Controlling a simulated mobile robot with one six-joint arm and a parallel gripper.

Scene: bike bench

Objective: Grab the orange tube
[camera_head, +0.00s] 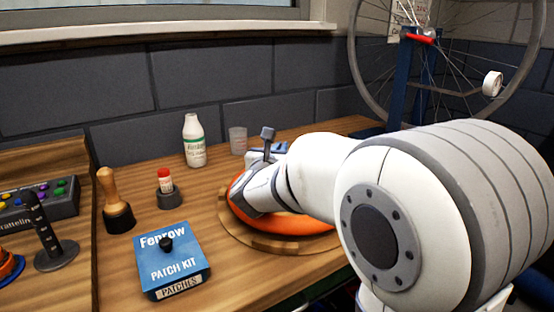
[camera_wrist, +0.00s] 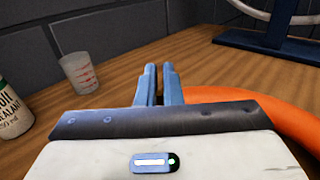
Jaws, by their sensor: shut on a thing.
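The orange tube (camera_head: 290,222) is a thick ring over a round wooden tray (camera_head: 262,241) on the bench, partly covered by my arm. In the wrist view the tube (camera_wrist: 275,108) curves out from behind my gripper's body to the right. My gripper (camera_wrist: 158,82) is at the tube, its two blue-grey fingers close together and shut on it. The stretch of tube between the fingers is hidden by the gripper body. In the head view the fingertips are not clear. I cannot tell whether the tube touches the tray.
A white bottle (camera_head: 194,141) and a clear cup (camera_head: 238,140) stand behind the tray. A blue patch kit (camera_head: 172,262), a red-capped bottle (camera_head: 165,182) and a wooden-handled tool (camera_head: 112,200) stand left. A bike wheel on a blue stand (camera_head: 403,85) is at the back right.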

